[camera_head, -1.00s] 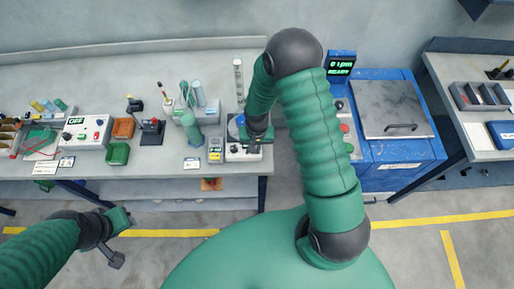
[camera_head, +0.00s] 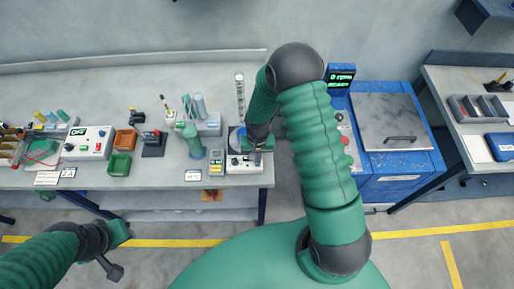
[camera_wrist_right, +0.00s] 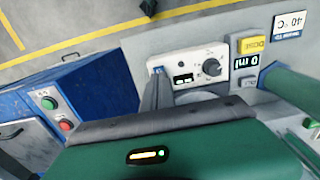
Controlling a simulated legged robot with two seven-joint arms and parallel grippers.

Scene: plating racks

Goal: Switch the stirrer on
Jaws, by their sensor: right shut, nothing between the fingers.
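The stirrer (camera_head: 238,166) is a white box with a round plate on top, at the front right of the left bench. The right wrist view shows its front panel (camera_wrist_right: 190,62) with a dark knob (camera_wrist_right: 212,67), a small dark display and a small blue switch (camera_wrist_right: 157,69) at its left end. My right gripper (camera_head: 256,155) is shut and empty at the stirrer's right front. In the wrist view its fingertips (camera_wrist_right: 157,78) are right at the blue switch; I cannot tell whether they touch. My left gripper (camera_head: 116,250) hangs in front of the bench, its jaw state unclear.
A small yellow-buttoned device (camera_head: 216,161) stands just left of the stirrer, with a green cylinder (camera_head: 193,143) beyond. A blue cabinet (camera_head: 385,150) with a lid stands right of the bench. A screen (camera_head: 341,78) above it reads 0 rpm.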

